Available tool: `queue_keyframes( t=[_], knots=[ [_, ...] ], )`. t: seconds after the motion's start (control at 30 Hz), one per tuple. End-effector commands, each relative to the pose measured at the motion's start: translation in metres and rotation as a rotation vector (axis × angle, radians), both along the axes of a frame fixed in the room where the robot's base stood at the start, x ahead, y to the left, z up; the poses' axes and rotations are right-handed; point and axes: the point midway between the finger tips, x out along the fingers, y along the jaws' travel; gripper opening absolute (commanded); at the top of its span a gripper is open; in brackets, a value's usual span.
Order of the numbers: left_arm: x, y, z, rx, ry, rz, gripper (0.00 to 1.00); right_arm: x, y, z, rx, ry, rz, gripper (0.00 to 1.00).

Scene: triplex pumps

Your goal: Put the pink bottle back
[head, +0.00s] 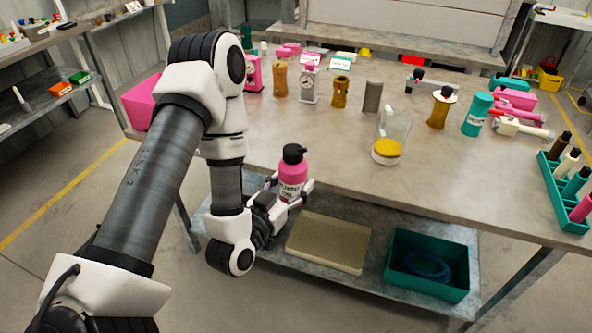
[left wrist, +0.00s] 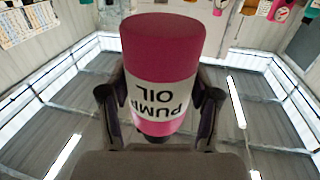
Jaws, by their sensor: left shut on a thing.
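The pink bottle (head: 292,168) has a black cap and a white label. My left gripper (head: 284,195) is shut on it and holds it upright in front of the table's near edge, above the lower shelf. In the left wrist view the bottle (left wrist: 163,65) fills the middle, its label reading "PUMP OIL", with the fingers of the left gripper (left wrist: 160,105) on both sides. The right gripper is not in view.
Below are a beige tray (head: 328,240) and a green bin (head: 428,264). The table's front middle is clear.

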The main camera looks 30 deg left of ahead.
Motion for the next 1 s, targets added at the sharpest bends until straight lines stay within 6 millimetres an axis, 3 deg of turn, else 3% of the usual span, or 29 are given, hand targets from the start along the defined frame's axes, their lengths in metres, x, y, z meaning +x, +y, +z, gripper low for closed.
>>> queue_keyframes(
  t=[0.27,0.47,0.5,0.6,0.8,1.0],
  knots=[
    [0.002,0.0,-0.001,0.0,-0.003,0.001,0.16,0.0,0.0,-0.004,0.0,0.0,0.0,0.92],
    [0.022,0.014,-0.013,-0.002,-0.013,0.007,0.16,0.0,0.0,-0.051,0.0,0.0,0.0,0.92],
    [0.031,0.019,-0.002,0.0,-0.012,0.006,0.16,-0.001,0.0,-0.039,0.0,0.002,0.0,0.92],
    [0.056,0.034,-0.001,0.002,-0.009,0.006,0.16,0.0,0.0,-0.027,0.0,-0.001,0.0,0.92],
    [0.104,0.063,-0.008,0.002,-0.007,0.004,0.16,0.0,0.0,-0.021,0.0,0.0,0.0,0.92],
    [0.128,0.077,-0.012,0.002,-0.005,0.002,0.16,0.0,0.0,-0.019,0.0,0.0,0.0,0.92]
  ],
)
